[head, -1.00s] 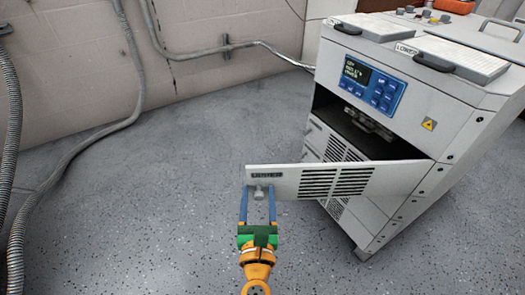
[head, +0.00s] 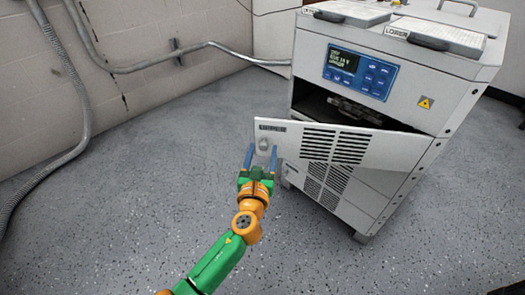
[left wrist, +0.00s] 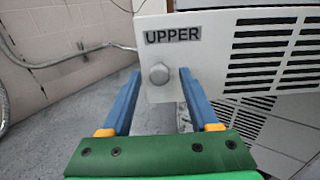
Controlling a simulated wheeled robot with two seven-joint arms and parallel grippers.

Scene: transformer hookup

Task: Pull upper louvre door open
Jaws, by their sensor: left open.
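The upper louvre door (head: 381,158) is a pale panel with dark slots, standing partly open from the front of the grey cabinet. In the left wrist view its label reads UPPER, and a round knob (left wrist: 159,73) sits below the label. My left gripper (head: 262,153) is open at the door's free edge. Its two blue fingers (left wrist: 158,85) lie to the left and right of the knob, apart from it in the left wrist view. Whether the fingertips touch the door is hard to tell. My right gripper is not in view.
The cabinet (head: 465,90) has a dark opening above the door and a blue control panel (head: 358,72). A lower slotted panel shows behind the door. Grey conduits (head: 62,160) run along the wall at left. The speckled floor (head: 150,150) is clear.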

